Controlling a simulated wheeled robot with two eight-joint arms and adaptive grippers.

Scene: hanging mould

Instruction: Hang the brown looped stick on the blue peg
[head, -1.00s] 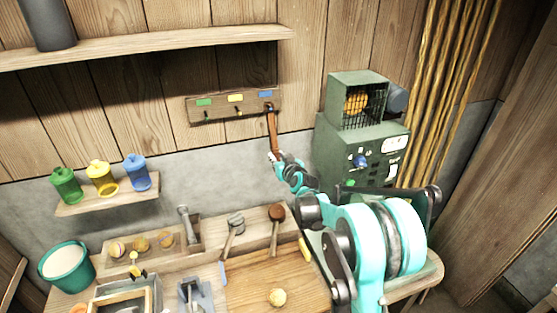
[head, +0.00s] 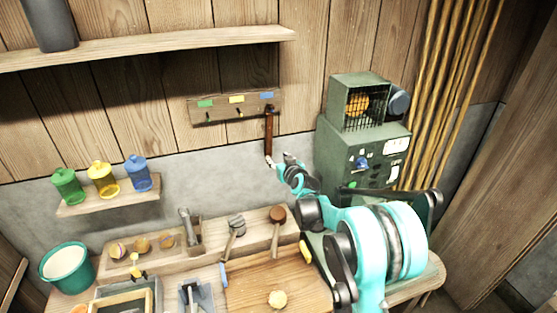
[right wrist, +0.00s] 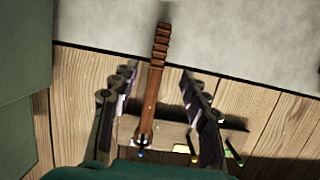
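The brown looped stick (head: 268,135) hangs nearly straight down below the blue-marked peg (head: 269,108) on the wall rack (head: 220,110). Its top end is at the peg; the loop itself is too small to make out. In the right wrist view the stick (right wrist: 153,85) has a ridged grip end and lies between my fingers, with a gap on both sides. My right gripper (right wrist: 158,78) is open around it. In the head view my right gripper (head: 279,161) is by the stick's lower end. My left gripper is not in view.
A small shelf (head: 108,199) with green, yellow and blue jars is at the left. The workbench below holds a mallet (head: 279,217), a teal bucket (head: 66,266) and other tools.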

